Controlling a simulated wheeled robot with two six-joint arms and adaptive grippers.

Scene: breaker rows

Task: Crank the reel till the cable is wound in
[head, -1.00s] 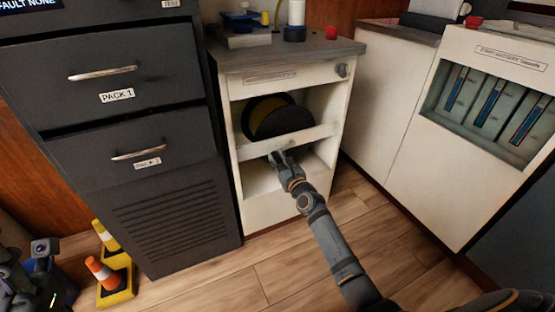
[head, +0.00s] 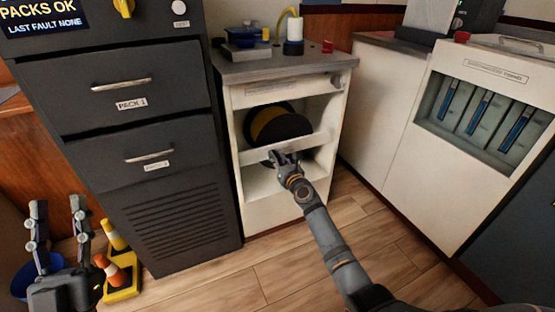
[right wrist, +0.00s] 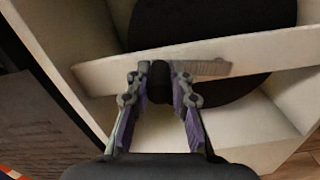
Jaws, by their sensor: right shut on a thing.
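The reel (head: 284,128) sits in the upper opening of a white cabinet, with a black front disc and yellow behind it. Its dark disc also fills much of the top of the right wrist view (right wrist: 215,22). My right gripper (head: 284,156) is at the front of the opening, below the rail. In the right wrist view it is shut on a black crank handle (right wrist: 160,82), in front of the rail. The crank's arm is mostly hidden. My left gripper (head: 58,205) is open and empty at the lower left, far from the reel.
The white rail (head: 290,147) crosses the cabinet front beside my right gripper. A dark drawer cabinet (head: 175,210) stands close on the left. Orange and yellow cones (head: 116,272) stand near my left gripper. Wooden floor (head: 260,275) is open in front.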

